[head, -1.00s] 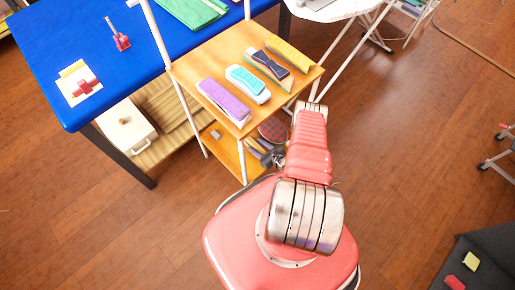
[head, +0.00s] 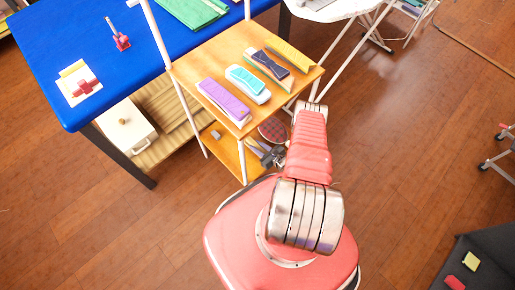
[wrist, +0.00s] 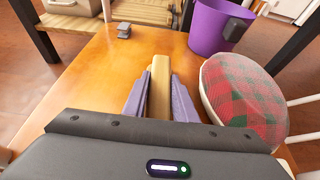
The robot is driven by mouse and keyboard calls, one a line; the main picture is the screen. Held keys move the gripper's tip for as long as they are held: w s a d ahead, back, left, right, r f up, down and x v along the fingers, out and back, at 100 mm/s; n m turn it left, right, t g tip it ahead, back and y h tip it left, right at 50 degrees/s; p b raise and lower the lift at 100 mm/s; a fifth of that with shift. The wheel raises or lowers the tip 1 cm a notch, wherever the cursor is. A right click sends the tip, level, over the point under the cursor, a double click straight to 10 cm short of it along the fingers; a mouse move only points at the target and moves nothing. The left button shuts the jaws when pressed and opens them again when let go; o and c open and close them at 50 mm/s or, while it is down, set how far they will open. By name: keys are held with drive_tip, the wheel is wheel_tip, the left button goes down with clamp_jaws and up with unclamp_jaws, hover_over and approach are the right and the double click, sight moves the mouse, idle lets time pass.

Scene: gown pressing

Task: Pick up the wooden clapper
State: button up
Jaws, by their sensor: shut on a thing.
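The wooden clapper (wrist: 160,88) is a pale, narrow wooden block in the middle of the wrist view, over the orange-brown lower shelf (wrist: 80,85) of a cart. My gripper (wrist: 159,80) has its two grey-purple fingers on either side of it, shut on it. The clapper's near end is hidden behind the gripper body. I cannot tell whether it touches the shelf. In the head view my gripper (head: 270,155) is small and dark, at the lower shelf's right side, partly hidden by my arm.
A red-green plaid cushion (wrist: 243,100) stands close right of the gripper. A purple bin (wrist: 210,28) and a small grey block (wrist: 123,30) are farther back. The cart's upper shelf (head: 215,62), carrying several colored pads, is above. White cart posts (head: 241,160) flank the lower shelf.

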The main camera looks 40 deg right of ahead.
clamp_jaws()
drive_tip(key=shift+r, duration=0.2)
wheel_tip(320, 180, up, 28)
drive_tip(key=shift+f, duration=0.15)
idle(0.8)
idle(0.5)
